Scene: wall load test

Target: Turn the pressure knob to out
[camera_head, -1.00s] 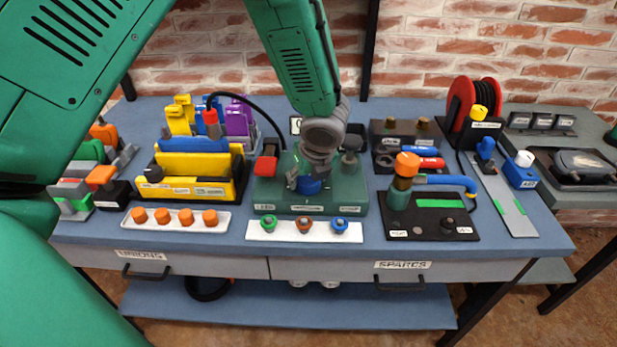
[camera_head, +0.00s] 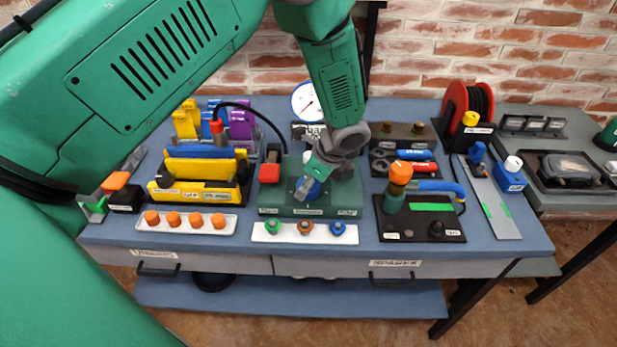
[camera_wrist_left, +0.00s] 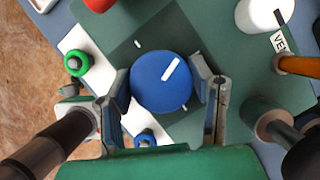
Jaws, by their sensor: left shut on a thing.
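The blue round knob (camera_wrist_left: 155,85) with a white pointer line sits on a dark green panel in the left wrist view. Its line points to the upper right of that picture, near no readable label. My left gripper (camera_wrist_left: 160,90) has one finger on each side of the knob and is shut on it. In the head view, my left gripper (camera_head: 309,183) reaches down onto the green unit (camera_head: 345,192) and partly hides the blue knob (camera_head: 314,188). A round white gauge (camera_head: 308,101) with a red needle stands behind the unit. My right gripper is not in view.
A white strip (camera_head: 258,236) with green, orange and blue knobs lies in front of the unit. A red block (camera_head: 270,172) is at its left. A black board (camera_head: 418,220) with an orange-topped post (camera_head: 401,174) stands to the right.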

